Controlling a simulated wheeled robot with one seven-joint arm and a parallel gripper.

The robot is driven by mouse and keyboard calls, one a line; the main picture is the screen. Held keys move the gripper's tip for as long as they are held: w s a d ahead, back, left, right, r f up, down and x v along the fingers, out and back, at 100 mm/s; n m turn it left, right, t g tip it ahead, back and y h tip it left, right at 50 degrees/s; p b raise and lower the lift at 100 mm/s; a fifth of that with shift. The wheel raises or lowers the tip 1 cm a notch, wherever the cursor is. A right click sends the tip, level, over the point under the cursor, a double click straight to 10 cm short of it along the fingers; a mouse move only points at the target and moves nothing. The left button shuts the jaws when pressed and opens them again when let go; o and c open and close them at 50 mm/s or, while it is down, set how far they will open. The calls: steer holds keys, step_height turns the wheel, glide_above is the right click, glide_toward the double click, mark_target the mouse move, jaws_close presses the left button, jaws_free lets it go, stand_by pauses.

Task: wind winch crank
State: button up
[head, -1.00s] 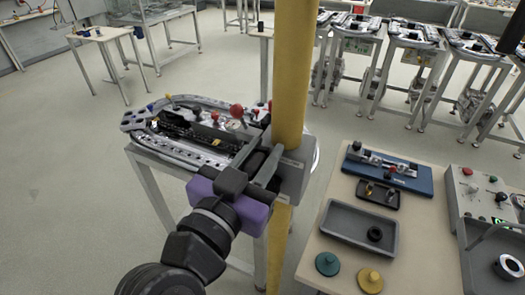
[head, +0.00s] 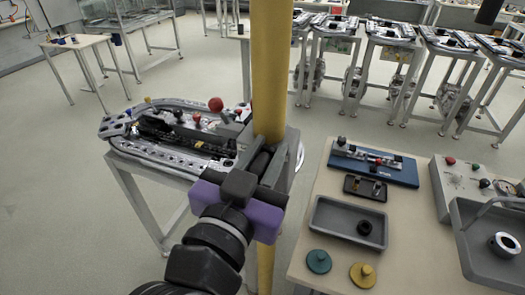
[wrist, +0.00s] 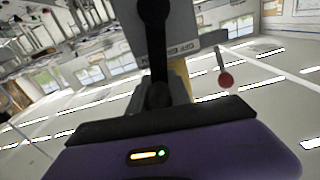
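The grey winch housing (head: 288,160) sits at the yellow post (head: 270,70), partly hidden behind my gripper. In the wrist view the housing (wrist: 192,50) fills the upper middle. The black crank arm (wrist: 156,50) runs down its face from a round hub at the top towards my gripper. My purple-bodied gripper (head: 258,168) is right in front of the winch, at the crank. In the wrist view my gripper (wrist: 160,98) meets the lower end of the crank. The fingertips and crank handle merge in dark tones, so the grip itself is unclear.
A ring track (head: 170,135) on a metal stand lies left of the post. A wooden table (head: 410,250) on the right holds a blue fixture (head: 375,165), a grey tray (head: 330,232) and knobbed discs. A red ball lever (wrist: 226,80) shows beside the winch. Open floor lies left.

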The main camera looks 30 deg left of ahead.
steer(key=o, duration=0.4)
steer(key=b+v, duration=0.2)
steer(key=v, duration=0.6)
steer(key=shift+w, duration=0.1)
steer(key=shift+c, duration=0.3)
